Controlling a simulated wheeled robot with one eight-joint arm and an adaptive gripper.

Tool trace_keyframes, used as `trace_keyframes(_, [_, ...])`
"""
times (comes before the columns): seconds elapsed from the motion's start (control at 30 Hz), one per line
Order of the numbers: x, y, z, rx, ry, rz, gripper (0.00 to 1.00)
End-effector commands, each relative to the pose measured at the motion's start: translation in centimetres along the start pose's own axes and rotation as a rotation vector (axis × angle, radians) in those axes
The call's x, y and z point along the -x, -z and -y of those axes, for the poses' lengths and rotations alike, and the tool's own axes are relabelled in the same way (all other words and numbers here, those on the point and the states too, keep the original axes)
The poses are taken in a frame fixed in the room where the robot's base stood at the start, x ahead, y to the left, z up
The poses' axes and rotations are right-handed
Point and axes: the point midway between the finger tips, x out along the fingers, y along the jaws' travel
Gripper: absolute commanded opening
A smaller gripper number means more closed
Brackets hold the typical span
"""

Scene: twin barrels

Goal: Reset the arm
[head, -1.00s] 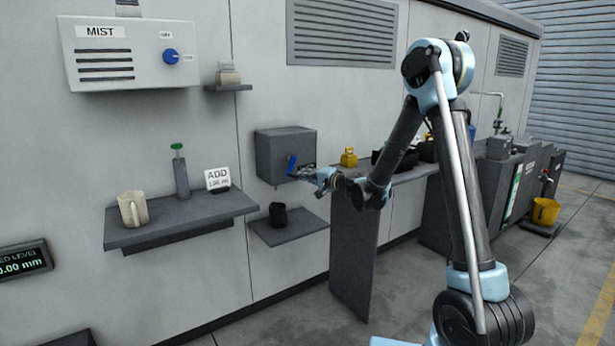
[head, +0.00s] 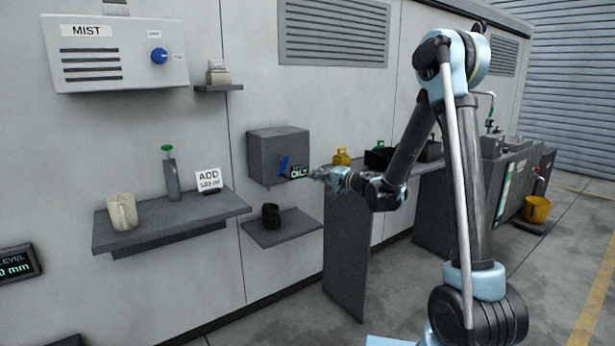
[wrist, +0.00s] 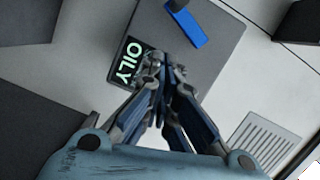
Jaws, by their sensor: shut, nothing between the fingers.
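My gripper (head: 318,174) is just right of the grey wall box (head: 262,151) in the head view, at the end of my bent arm. In the wrist view my gripper (wrist: 160,72) has its fingertips together with nothing between them. The box (wrist: 222,62) lies beyond the fingers there. Its blue lever (wrist: 186,24) stands apart from the fingertips, up and to the right. A dark display reading "OILY" (wrist: 130,62) is on the box beside the fingertips. I cannot tell how far the fingertips are from the box face.
A black cup (head: 271,216) stands on a small shelf (head: 285,236) below the box. A beige mug (head: 122,212) and a green-topped bottle (head: 171,175) stand on the left shelf. A counter panel (head: 347,260) is below my arm. Yellow (head: 342,157) and black items sit on the counter.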

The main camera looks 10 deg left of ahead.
Motion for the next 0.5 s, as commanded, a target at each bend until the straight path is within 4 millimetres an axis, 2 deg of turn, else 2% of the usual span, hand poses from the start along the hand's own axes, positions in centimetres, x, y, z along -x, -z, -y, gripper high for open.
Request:
trace_keyframes(0.13, [2.4,0.1,0.0,0.0,0.0,-0.002,0.0])
trace_keyframes(0.5, [5.3,-0.1,0.4,0.029,-0.03,0.011,0.0])
